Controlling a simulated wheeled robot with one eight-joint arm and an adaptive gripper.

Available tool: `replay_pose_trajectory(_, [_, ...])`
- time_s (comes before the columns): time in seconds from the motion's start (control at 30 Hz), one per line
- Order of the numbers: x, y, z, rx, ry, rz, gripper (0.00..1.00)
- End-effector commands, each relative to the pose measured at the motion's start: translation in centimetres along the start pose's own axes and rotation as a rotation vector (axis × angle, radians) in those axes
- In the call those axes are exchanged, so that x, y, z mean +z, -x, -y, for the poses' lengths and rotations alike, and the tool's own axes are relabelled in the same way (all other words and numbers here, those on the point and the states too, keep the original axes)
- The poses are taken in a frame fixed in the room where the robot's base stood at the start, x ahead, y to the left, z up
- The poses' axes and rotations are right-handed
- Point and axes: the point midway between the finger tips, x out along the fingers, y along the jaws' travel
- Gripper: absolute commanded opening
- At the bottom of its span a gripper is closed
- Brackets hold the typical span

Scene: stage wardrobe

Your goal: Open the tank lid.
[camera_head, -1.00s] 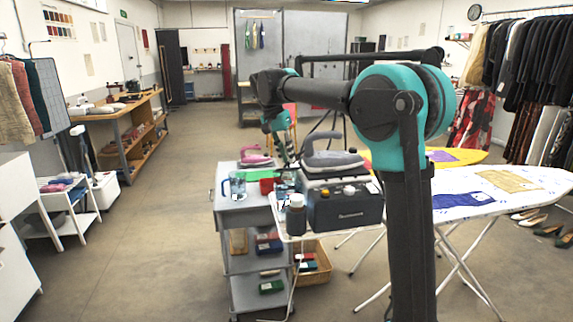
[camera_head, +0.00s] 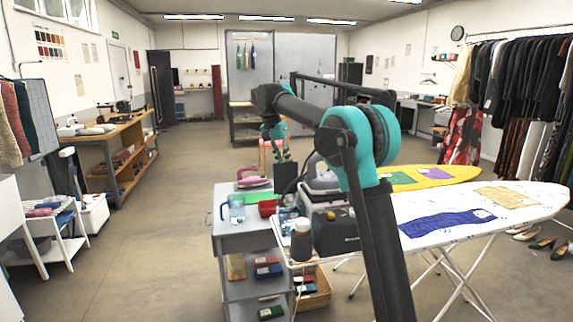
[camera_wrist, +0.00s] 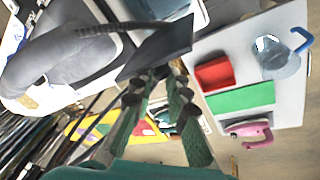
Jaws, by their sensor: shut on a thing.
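The steam station (camera_head: 337,232) is a dark box with a grey iron (camera_head: 324,180) resting on top; the iron also shows at the left of the wrist view (camera_wrist: 60,55). A dark flat panel, the tank lid (camera_head: 287,177), stands steeply raised at the station's back left. In the wrist view the lid (camera_wrist: 160,47) lies at my fingertips, with a pale bluish tank opening (camera_wrist: 160,10) beyond it. My gripper (camera_wrist: 163,72) is shut on the lid's edge; in the head view my gripper (camera_head: 279,152) is just above it. The lid's hinge is hidden.
A grey cart (camera_head: 226,243) left of the station carries a blue-handled jug (camera_head: 236,209), a red container (camera_head: 268,208), a green mat (camera_head: 262,198) and a pink iron (camera_head: 250,178). An ironing board (camera_head: 520,198) is at right.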

Motion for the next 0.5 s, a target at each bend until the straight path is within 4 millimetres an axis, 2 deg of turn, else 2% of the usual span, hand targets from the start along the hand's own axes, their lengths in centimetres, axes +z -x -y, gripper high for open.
replay_pose_trajectory(0.03, [0.4,-0.1,1.2,-0.014,0.010,0.007,0.00])
replay_pose_trajectory(0.5, [-0.6,-0.7,2.4,-0.016,0.009,0.005,0.00])
